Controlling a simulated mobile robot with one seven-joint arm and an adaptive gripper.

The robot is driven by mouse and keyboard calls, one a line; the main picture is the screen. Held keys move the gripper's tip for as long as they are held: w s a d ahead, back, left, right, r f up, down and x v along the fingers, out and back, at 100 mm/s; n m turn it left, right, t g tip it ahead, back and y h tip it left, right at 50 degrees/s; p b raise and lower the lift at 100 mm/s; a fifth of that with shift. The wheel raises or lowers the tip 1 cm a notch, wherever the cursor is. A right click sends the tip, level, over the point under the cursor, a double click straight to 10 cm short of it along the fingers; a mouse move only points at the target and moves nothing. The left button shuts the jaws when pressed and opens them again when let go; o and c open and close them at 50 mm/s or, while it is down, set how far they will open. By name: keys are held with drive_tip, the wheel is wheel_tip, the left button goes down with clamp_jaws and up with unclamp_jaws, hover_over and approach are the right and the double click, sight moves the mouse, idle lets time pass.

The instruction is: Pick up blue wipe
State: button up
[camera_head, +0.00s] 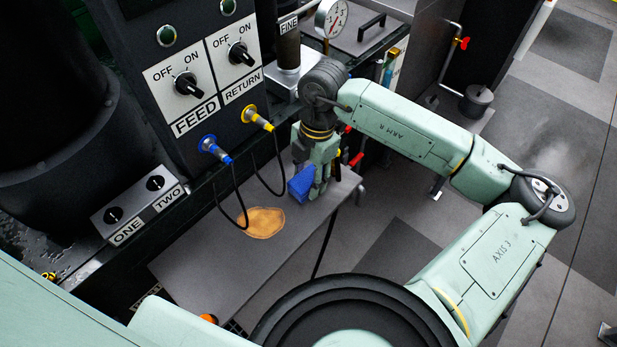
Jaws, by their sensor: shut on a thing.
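The blue wipe (301,184) shows as a small folded blue shape over the far right part of the grey bench top. My gripper (314,188) points down there and is shut on the blue wipe, which hangs at its left side. Part of the wipe is hidden by the fingers. I cannot tell whether the wipe touches the bench top or is held just above it.
An orange-brown stain (263,222) lies on the grey bench (215,262), left of my gripper. A control panel with FEED and RETURN knobs (187,84) stands behind. Cables loop from a blue connector (214,149) and a yellow connector (258,120) near the bench.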

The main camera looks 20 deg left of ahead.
sight(308, 176)
drive_tip(key=shift+a+r+p, duration=0.15)
drive_tip(key=shift+r+p, duration=0.15)
drive_tip(key=shift+p, duration=0.45)
wheel_tip(308, 176, up, 10)
drive_tip(key=shift+f+b, duration=0.15)
drive_tip(key=shift+b, duration=0.95)
drive_tip(key=o, duration=0.5)
drive_tip(key=c, duration=0.4)
drive_tip(key=shift+w, duration=0.1)
